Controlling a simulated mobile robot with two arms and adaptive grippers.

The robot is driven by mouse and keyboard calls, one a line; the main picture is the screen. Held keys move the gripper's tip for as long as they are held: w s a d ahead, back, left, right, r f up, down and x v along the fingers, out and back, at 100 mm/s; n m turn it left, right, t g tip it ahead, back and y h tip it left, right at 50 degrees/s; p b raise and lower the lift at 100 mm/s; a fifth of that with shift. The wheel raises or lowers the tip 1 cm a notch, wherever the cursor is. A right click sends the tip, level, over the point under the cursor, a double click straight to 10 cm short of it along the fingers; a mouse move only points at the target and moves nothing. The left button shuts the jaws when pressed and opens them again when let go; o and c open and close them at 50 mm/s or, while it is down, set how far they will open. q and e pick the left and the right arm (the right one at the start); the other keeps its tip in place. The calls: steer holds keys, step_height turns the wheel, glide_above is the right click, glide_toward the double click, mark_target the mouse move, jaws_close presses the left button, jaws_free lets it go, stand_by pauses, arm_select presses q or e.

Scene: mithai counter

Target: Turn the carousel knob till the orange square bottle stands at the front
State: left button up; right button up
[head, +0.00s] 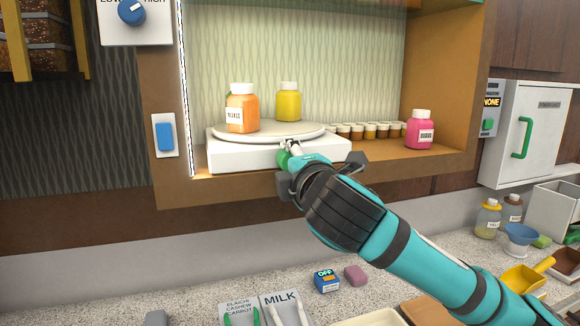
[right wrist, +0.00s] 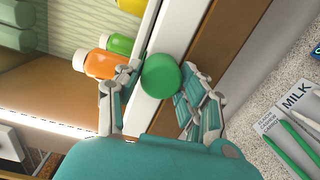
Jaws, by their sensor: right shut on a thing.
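The carousel is a round pale turntable (head: 268,131) on a white base (head: 235,160) inside the wooden niche. The orange square bottle (head: 242,108), white-capped and labelled, stands upright at its left, toward the front. A yellow bottle (head: 289,103) stands farther back on it. The green round knob (head: 283,160) is on the base's front. My right gripper (head: 290,158) is shut on it. In the right wrist view the knob (right wrist: 161,75) lies between the fingers, with the orange bottle (right wrist: 103,64) and a green bottle (right wrist: 120,44) beyond. My left gripper is out of view.
A pink bottle (head: 420,130) and a row of small brown jars (head: 370,131) stand right of the carousel on the niche floor. A blue wall switch (head: 165,137) is at the left. The counter below holds a milk label (head: 281,300) and a pink block (head: 356,275).

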steer(key=m, duration=0.5)
steer(key=shift+m+y, duration=0.3)
steer(key=shift+m, duration=1.9)
steer(key=shift+f, duration=0.1)
steer(key=o, duration=1.2)
steer(key=shift+d, duration=0.1)
steer(key=v, duration=1.2)
steer(key=shift+r, duration=0.25)
